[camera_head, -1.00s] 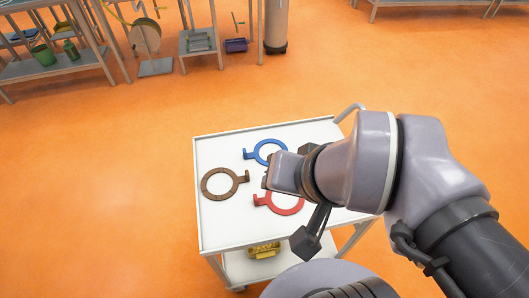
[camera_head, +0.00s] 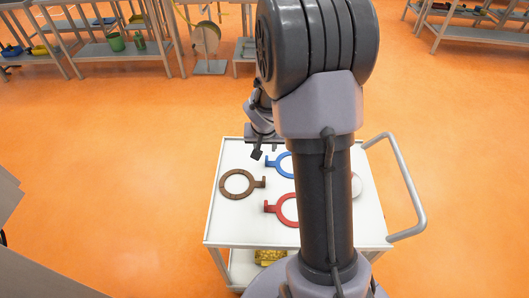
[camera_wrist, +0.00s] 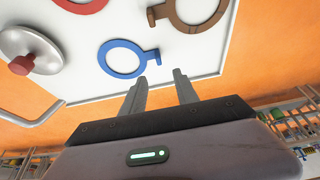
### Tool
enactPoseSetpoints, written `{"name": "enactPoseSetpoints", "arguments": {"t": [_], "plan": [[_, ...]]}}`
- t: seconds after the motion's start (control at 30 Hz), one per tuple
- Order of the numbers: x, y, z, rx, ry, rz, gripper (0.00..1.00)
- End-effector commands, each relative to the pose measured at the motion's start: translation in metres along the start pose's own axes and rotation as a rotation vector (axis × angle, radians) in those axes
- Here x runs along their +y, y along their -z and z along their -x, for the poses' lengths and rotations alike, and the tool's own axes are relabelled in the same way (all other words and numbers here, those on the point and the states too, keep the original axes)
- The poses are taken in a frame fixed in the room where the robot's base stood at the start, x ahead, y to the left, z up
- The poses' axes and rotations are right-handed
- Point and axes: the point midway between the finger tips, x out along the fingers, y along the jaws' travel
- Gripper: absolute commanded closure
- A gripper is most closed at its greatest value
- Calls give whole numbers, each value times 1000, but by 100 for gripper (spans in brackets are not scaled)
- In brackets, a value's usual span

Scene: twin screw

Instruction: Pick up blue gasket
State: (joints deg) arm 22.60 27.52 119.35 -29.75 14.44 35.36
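The blue gasket (camera_head: 281,164) is a flat ring with a short tab, lying on the white cart top (camera_head: 228,214); my arm hides part of it in the head view. In the wrist view the whole blue gasket (camera_wrist: 122,58) shows, its tab pointing right. My gripper (camera_wrist: 161,80) has two grey fingers apart with nothing between them. The fingertips appear just below the gasket's tab in that view, apparently above the cart. In the head view the fingers are not clear.
A brown gasket (camera_head: 237,185) and a red gasket (camera_head: 288,209) lie on the same cart top. A round metal lid with a red knob (camera_wrist: 22,65) is also there. The cart handle (camera_head: 408,190) sticks out at right. Shelves (camera_head: 110,55) stand behind, with open floor between.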

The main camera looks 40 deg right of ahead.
Motion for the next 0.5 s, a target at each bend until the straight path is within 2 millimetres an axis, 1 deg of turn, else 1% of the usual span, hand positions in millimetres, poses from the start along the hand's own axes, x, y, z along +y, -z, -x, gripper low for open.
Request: {"name": "enactPoseSetpoints", "arguments": {"t": [0.03, 0.1, 0.2, 0.37, 0.47, 0.5], "plan": [[0, -3, -22, -2, -1, 1, 64], [0, -3, -41, -2, -1, 0, 64], [0, -2, -62, -1, 0, 0, 64], [0, -1, -75, -1, 0, 1, 64], [2, -2, -88, -1, 0, 0, 64], [2, -3, -96, -2, 0, 0, 64]]}}
